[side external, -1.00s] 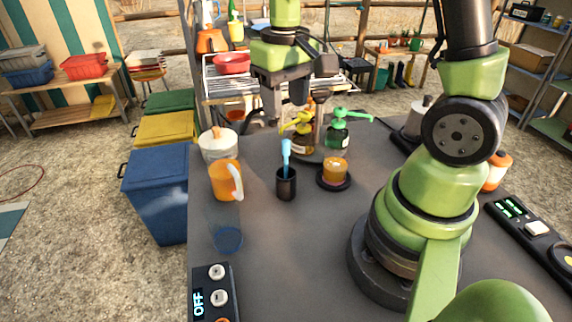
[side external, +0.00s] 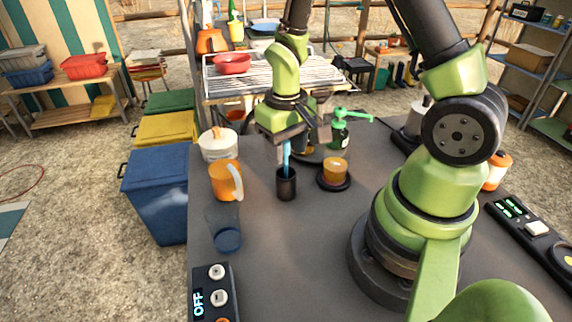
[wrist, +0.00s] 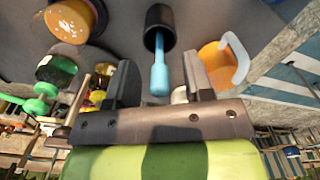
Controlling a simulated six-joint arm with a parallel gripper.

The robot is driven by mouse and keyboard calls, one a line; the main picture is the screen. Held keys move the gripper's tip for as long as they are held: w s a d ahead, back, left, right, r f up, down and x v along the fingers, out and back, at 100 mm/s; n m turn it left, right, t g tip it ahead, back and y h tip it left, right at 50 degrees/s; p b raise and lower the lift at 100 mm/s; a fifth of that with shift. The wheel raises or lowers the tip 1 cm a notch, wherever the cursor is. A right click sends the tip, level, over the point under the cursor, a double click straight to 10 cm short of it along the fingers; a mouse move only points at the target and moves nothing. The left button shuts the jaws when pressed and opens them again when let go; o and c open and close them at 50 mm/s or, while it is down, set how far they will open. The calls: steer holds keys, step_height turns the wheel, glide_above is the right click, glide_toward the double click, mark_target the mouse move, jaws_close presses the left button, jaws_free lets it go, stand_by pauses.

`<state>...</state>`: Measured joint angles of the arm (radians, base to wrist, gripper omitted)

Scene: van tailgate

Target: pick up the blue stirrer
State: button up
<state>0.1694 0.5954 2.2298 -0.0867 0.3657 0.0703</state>
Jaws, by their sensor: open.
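The blue stirrer (side external: 287,155) stands upright in a small black cup (side external: 286,188) on the dark grey table. In the wrist view the stirrer (wrist: 159,75) sticks out of the black cup (wrist: 160,20) toward my gripper and lies between the two fingers. My gripper (side external: 290,150) is open, just above the cup, with its fingers around the upper part of the stirrer. In the wrist view my gripper's fingers (wrist: 160,75) are apart, with a gap on each side of the stirrer. The stirrer's top is partly hidden by the gripper in the side view.
An orange mug (side external: 222,181) stands left of the cup, and a clear tumbler (side external: 228,238) is in front of it. An amber jar (side external: 335,170) on a black base stands to the right. A green-pump bottle (side external: 340,130) is behind. The table's front middle is clear.

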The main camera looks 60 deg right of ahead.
steer(key=shift+c, duration=0.2)
jaws_close()
